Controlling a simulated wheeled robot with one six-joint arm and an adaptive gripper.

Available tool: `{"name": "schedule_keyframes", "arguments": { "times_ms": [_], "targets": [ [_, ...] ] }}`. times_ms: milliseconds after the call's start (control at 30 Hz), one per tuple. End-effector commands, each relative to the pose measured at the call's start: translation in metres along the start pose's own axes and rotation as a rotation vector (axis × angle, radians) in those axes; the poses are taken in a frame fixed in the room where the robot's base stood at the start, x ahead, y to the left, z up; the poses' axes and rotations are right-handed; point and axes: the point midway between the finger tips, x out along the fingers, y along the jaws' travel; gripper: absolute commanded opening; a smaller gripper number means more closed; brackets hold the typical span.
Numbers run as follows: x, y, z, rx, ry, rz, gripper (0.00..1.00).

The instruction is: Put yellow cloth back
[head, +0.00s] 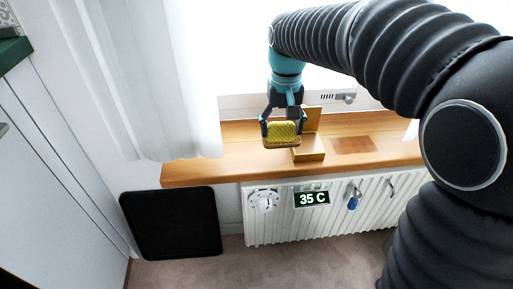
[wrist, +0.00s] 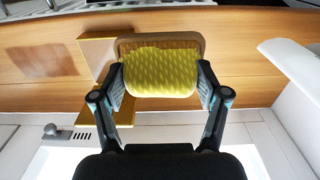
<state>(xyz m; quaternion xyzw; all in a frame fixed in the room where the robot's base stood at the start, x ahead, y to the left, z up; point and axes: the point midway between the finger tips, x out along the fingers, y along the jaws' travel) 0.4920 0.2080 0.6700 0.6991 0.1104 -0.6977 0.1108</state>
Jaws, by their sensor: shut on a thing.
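The yellow cloth (head: 282,130) is a small, textured yellow pad with a tan-brown layer along one side. My gripper (head: 281,126) is shut on it and holds it over the wooden window sill, near the brass-coloured holder. In the wrist view the yellow cloth (wrist: 160,74) sits between the two fingers, with the brown layer behind it. The brass-coloured holder (head: 309,154) has an upright plate and a low block, and stands just right of the cloth in the head view. In the wrist view the holder (wrist: 92,55) shows partly behind the cloth, to its left.
The wooden sill (head: 210,168) carries a darker patch (head: 353,144) right of the holder. A white curtain (head: 190,90) hangs at left. Below are a radiator (head: 330,226) with a 35 C display (head: 312,198), a dial (head: 263,200) and a blue hanging item (head: 353,202). A black panel (head: 172,222) leans at left.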

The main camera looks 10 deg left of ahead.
Motion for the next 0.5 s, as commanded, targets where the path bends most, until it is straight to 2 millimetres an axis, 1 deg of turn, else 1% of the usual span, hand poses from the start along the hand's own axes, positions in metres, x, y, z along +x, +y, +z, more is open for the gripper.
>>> {"name": "schedule_keyframes", "arguments": {
  "times_ms": [33, 200, 333, 500],
  "targets": [
    [0.007, -0.011, -0.004, -0.005, -0.002, 0.000, 0.07],
    [0.026, -0.039, -0.014, -0.004, -0.001, 0.000, 0.07],
    [0.034, -0.053, -0.020, -0.002, 0.000, 0.000, 0.07],
    [0.040, -0.059, -0.022, 0.000, 0.001, 0.000, 0.07]
  ]
}}
